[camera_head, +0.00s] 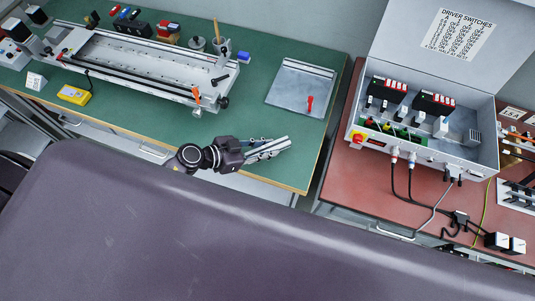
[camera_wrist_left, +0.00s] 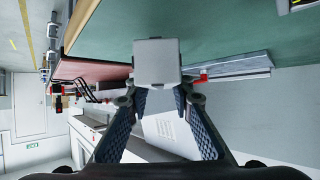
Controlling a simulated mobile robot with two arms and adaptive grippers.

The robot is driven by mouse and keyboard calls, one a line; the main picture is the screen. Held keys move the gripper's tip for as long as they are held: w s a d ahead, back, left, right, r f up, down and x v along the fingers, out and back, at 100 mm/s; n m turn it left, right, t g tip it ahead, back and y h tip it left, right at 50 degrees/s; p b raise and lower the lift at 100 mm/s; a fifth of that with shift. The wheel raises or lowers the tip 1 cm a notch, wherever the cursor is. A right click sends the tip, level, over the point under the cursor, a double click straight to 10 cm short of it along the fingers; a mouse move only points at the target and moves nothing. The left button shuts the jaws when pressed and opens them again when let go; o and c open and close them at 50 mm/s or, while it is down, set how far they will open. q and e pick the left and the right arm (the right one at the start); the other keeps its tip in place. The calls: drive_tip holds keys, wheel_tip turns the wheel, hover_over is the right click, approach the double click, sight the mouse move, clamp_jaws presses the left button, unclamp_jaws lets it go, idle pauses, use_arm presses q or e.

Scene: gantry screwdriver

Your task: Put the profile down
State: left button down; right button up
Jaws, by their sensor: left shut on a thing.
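My left gripper (camera_head: 258,150) reaches over the front edge of the green bench near its right corner. It is shut on the profile, a pale grey metal piece (camera_head: 272,147). In the left wrist view the profile (camera_wrist_left: 157,62) appears nearly end-on as a light grey square face between and beyond the fingertips (camera_wrist_left: 160,97). Its length is mostly hidden there. Whether it touches the bench top I cannot tell. My right gripper is not in view.
The green bench (camera_head: 160,131) has free room beside the gripper. A grey plate (camera_head: 290,92) with a red handle (camera_head: 310,103) lies behind it. A long metal gantry fixture (camera_head: 140,66) stands left. An open driver-switch box (camera_head: 480,162) stands on the red bench.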

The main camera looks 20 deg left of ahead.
sight(248, 156)
use_arm(q)
drive_tip(key=shift+f+b, duration=0.5)
drive_tip(key=shift+f, duration=1.25)
drive_tip(key=shift+f, duration=0.1)
drive_tip(key=c, duration=1.7)
unclamp_jaws()
drive_tip(key=shift+s+a+r, duration=0.25)
drive_tip(key=shift+s+a, duration=0.05)
drive_tip(key=v, duration=1.1)
drive_tip(key=shift+r, duration=0.15)
